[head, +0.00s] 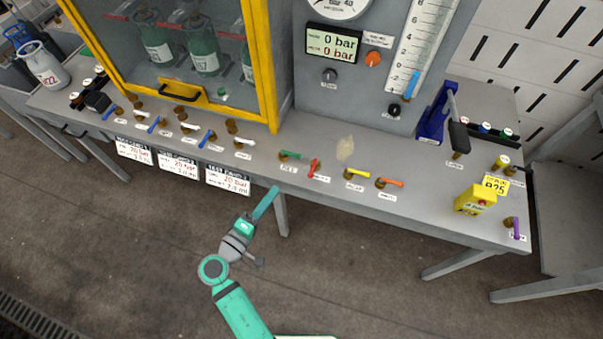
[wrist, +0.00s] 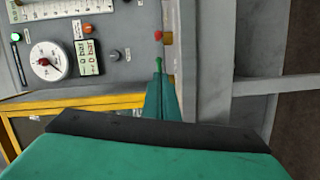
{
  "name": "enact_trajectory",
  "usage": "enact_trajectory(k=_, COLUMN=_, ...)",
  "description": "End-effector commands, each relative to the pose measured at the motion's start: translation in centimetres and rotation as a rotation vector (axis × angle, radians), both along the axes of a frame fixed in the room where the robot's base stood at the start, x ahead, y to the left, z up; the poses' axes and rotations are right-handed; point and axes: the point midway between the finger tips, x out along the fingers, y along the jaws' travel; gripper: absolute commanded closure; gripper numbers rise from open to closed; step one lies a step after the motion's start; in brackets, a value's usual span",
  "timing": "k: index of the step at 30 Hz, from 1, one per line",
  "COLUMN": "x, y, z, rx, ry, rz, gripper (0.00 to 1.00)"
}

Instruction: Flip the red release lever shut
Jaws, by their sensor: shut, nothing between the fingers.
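The red release lever (head: 315,168) sits on the bench's front strip, between a green lever (head: 291,155) and a yellow lever (head: 356,174). My gripper (head: 273,192) is shut and empty. It is in front of the bench edge, left of and lower in the picture than the red lever, apart from it. In the wrist view the shut fingers (wrist: 161,82) point at the green lever (wrist: 158,63), with the red lever (wrist: 161,37) beyond it. Whether the fingers touch the green lever, I cannot tell.
The grey bench (head: 420,205) carries a yellow-framed cabinet (head: 185,98) with gas cylinders at the left. A gauge panel (head: 330,105) stands behind the levers. An orange lever (head: 390,183) and a yellow box (head: 474,200) are farther right. The floor before the bench is clear.

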Motion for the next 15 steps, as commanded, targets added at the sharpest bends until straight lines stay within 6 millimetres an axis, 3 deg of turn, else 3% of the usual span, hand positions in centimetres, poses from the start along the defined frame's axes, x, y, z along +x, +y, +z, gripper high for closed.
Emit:
enact_trajectory(k=4, x=0.34, y=0.31, z=0.98, rx=-0.021, ry=-0.023, rz=-0.017, gripper=1.0)
enact_trajectory(k=15, x=0.55, y=0.08, z=0.94, rx=-0.021, ry=-0.023, rz=-0.018, gripper=1.0)
